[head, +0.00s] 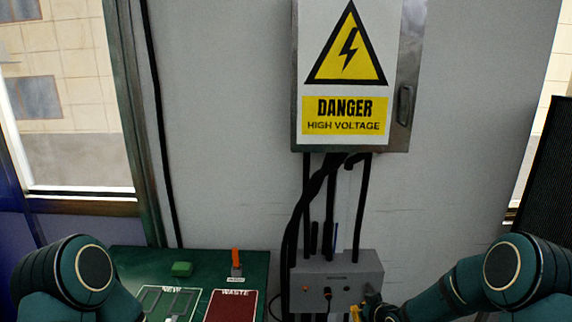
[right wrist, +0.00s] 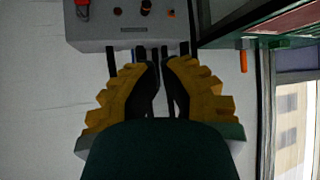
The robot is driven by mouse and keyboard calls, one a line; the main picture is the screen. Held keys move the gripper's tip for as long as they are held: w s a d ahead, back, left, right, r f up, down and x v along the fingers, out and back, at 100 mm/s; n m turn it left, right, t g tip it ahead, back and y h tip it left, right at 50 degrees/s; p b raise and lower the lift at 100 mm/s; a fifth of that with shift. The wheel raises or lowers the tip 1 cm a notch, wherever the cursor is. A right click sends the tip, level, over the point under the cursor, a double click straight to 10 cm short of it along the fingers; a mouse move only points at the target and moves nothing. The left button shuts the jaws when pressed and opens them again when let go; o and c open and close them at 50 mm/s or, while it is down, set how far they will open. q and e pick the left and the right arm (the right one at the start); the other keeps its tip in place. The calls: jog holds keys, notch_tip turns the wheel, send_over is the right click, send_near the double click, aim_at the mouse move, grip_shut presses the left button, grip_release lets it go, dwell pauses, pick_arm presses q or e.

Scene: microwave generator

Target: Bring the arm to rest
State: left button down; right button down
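My right arm (head: 450,290) comes in from the lower right of the head view, bent at a round dark-green joint. Its gripper (head: 362,313) shows as a bit of yellow at the bottom edge, in front of the grey control box (head: 340,272). In the right wrist view the yellow fingers of the gripper (right wrist: 161,62) meet closely at their tips, with nothing seen held between them. My left arm (head: 75,280) shows at the lower left of the head view; its gripper is out of the picture.
A high-voltage cabinet (head: 398,140) hangs above, with black cables (head: 308,200) running down to the box. Bare wall (head: 225,150) stands behind.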

jog(key=s+a+f+m+g, duration=0.2)
jog(key=s+a+f, duration=0.1)
jog(key=s, duration=0.6)
jog(key=s+a+f+m+g+b, duration=0.1)
jog(key=s+a+f+m+g, duration=0.1)
jog(key=s, duration=0.8)
jog(key=s+a+f+m+g, duration=0.2)
jog(key=s+a+f, duration=0.4)
jog(key=s, duration=0.4)
jog(key=shift+f+g+y, duration=0.4)
jog(key=shift+g, duration=0.5)
jog(key=shift+a, duration=0.1)
